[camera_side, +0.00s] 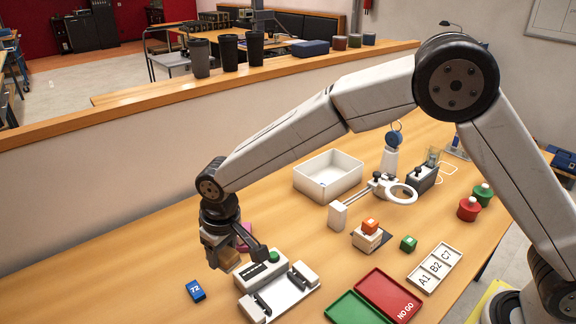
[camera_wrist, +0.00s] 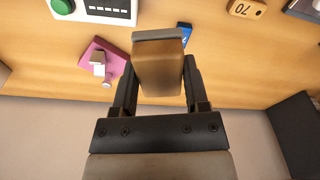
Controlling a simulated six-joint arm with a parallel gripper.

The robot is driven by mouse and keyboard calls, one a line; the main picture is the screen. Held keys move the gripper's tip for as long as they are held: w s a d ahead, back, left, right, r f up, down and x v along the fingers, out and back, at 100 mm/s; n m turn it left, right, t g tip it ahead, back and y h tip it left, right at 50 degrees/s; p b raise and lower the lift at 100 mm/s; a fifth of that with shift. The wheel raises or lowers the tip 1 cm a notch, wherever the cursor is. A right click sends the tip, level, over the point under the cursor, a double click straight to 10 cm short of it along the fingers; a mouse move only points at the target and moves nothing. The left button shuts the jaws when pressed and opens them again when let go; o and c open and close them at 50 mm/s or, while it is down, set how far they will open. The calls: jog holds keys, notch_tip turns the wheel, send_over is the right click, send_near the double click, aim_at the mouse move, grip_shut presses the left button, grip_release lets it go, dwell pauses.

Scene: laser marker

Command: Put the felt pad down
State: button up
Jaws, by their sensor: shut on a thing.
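The felt pad appears as a brown block with a grey layer on its far end (camera_wrist: 158,68), gripped between the two dark fingers of my gripper (camera_wrist: 158,82) in the wrist view. In the side view my gripper (camera_side: 226,252) points down at the left of the table, and part of the brown block (camera_side: 231,265) shows at its jaws. The pad seems to be held above the table; the exact gap cannot be told. A blue block marked 72 (camera_side: 195,290) lies on the table just in front of my gripper; it is partly hidden behind the pad in the wrist view (camera_wrist: 186,32).
A white marker fixture with a green button (camera_side: 273,257) stands close right of my gripper. A pink stand (camera_wrist: 103,60) is behind. A white tray (camera_side: 329,176), a red NO GO tray (camera_side: 389,295) and a green tray (camera_side: 352,310) are further right.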

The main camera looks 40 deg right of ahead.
jog(key=s+a+n, duration=0.2)
jog(key=s+a, duration=0.2)
jog(key=a, duration=0.2)
jog(key=shift+s+a, duration=0.2)
jog(key=shift+a, duration=0.05)
jog(key=shift+w, duration=0.1)
send_over(159, 309)
jog(key=shift+s+d+f, duration=0.1)
jog(key=shift+s+f, duration=0.1)
jog(key=shift+f, duration=2.15)
jog(key=shift+s+d+f, duration=0.1)
jog(key=shift+s+f, duration=0.05)
jog(key=shift+f, duration=2.2)
jog(key=shift+w+a+f, duration=0.1)
jog(key=shift+w+a+f, duration=0.1)
jog(key=shift+f, duration=1.6)
jog(key=shift+f, duration=0.1)
